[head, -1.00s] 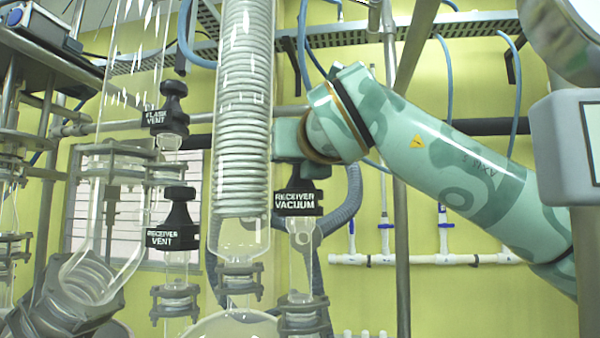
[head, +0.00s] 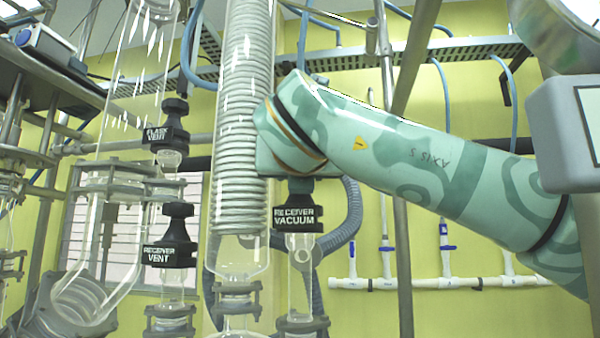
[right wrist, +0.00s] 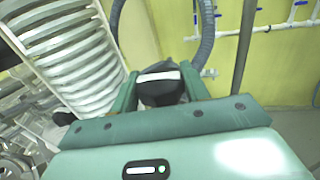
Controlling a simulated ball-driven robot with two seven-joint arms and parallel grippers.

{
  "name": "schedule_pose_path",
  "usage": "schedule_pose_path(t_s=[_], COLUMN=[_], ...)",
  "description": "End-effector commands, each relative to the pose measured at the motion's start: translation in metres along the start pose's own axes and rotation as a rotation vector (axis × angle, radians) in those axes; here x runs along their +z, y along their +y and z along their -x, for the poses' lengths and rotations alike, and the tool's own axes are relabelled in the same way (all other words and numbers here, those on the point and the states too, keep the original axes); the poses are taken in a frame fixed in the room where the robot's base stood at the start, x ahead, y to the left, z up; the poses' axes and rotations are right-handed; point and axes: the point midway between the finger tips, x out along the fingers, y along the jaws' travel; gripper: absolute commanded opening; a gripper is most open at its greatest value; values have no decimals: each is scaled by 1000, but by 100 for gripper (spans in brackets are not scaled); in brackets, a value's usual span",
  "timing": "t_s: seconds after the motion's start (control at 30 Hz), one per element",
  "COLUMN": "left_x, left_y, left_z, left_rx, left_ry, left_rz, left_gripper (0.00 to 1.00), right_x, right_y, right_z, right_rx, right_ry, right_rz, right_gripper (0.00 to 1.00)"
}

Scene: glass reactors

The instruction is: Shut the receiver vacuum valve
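The receiver vacuum valve (head: 298,218) is a black valve with a white-lettered label, upright on a clear glass neck right of the coiled condenser. My right gripper (right wrist: 162,88) is over its top, one green finger on each side of the black handle (right wrist: 164,92). The fingers appear shut on the handle in the right wrist view. In the head view my wrist covers the handle's top, and the fingertips are hidden. My left gripper is not in view.
The glass condenser (head: 240,120) stands close left of my right wrist. The black receiver vent (head: 170,240) and flask vent (head: 167,136) valves stand further left. A grey corrugated hose (head: 350,215) hangs behind. White pipes (head: 430,283) run along the yellow wall.

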Motion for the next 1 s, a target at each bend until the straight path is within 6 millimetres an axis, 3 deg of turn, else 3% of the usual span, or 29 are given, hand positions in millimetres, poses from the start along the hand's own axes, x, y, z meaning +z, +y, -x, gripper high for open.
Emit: schedule_pose_path(t_s=[0.03, 0.07, 0.67, 1.0], left_x=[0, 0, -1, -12], left_y=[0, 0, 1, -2], left_z=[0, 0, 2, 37], left_rx=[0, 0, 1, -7], left_ry=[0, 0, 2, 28], left_rz=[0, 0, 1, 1], left_gripper=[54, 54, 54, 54], right_x=[2, 2, 0, 6], right_y=[-1, -1, -1, -2], right_z=[0, 0, 0, 1], right_rx=[0, 0, 19, 357], right_ry=[-3, -2, 2, 2], right_rz=[-1, -1, -1, -5], right_gripper=[59, 66, 66, 66])
